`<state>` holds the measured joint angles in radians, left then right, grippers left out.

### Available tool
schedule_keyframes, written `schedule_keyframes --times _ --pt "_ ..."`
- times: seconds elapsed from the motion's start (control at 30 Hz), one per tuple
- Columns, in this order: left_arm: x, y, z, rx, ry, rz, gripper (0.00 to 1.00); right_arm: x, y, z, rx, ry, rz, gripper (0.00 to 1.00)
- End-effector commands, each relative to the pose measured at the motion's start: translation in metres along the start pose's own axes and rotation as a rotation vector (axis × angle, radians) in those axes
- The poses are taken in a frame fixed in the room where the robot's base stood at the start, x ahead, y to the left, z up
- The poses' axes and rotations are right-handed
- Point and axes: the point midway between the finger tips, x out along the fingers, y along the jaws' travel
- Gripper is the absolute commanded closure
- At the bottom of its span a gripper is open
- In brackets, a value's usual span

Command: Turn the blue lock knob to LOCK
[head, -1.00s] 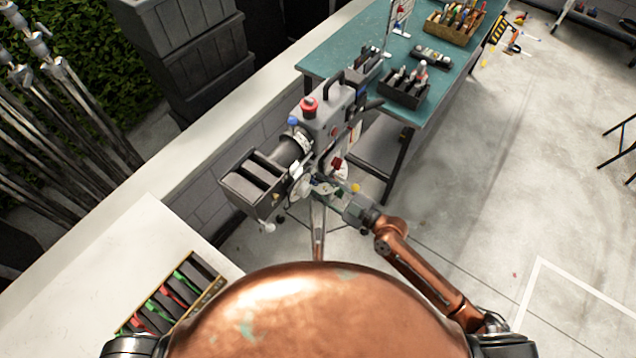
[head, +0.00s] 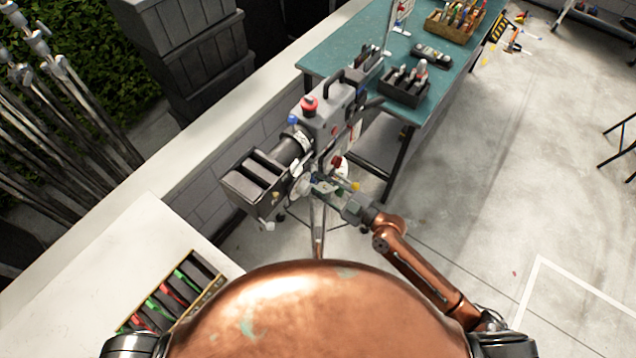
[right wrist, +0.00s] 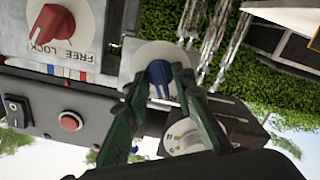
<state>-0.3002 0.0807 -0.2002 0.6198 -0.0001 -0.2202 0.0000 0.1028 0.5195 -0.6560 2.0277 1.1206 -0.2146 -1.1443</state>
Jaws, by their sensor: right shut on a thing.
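The blue lock knob (right wrist: 158,72) sits on a pale round plate on the camera's side, in the right wrist view. My right gripper (right wrist: 157,84) has its green fingers shut on the knob, one on each side. The knob's label is hidden or too small to read, so I cannot tell its setting. In the head view my right gripper (head: 322,188) reaches the near side of the grey camera (head: 322,120), and the knob is hidden there. My left gripper is not in view.
A red knob (right wrist: 52,24) marked FREE and LOCK is beside the blue one. A white dial (right wrist: 183,137) is close to the fingers. The camera stands on a tripod (head: 318,225). A green-topped table (head: 345,45) is behind it, and a low wall runs left.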

Motion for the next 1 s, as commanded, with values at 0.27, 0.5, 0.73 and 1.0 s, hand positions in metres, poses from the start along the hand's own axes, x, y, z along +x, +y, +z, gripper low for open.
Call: schedule_keyframes --times 0.27,0.5,0.73,1.0 --pt "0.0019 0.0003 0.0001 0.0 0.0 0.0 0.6 -0.0003 -0.0006 0.0004 0.132 0.0 -0.002 1.0" --pt "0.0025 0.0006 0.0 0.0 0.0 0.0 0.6 -0.0001 -0.0007 0.0001 0.344 0.0 -0.002 1.0" --pt "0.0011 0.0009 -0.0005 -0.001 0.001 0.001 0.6 0.0001 -0.0003 -0.0001 0.562 -0.001 -0.002 1.0" --pt "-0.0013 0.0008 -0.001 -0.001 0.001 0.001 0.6 -0.0001 -0.0001 0.0001 0.794 -0.001 -0.002 1.0"
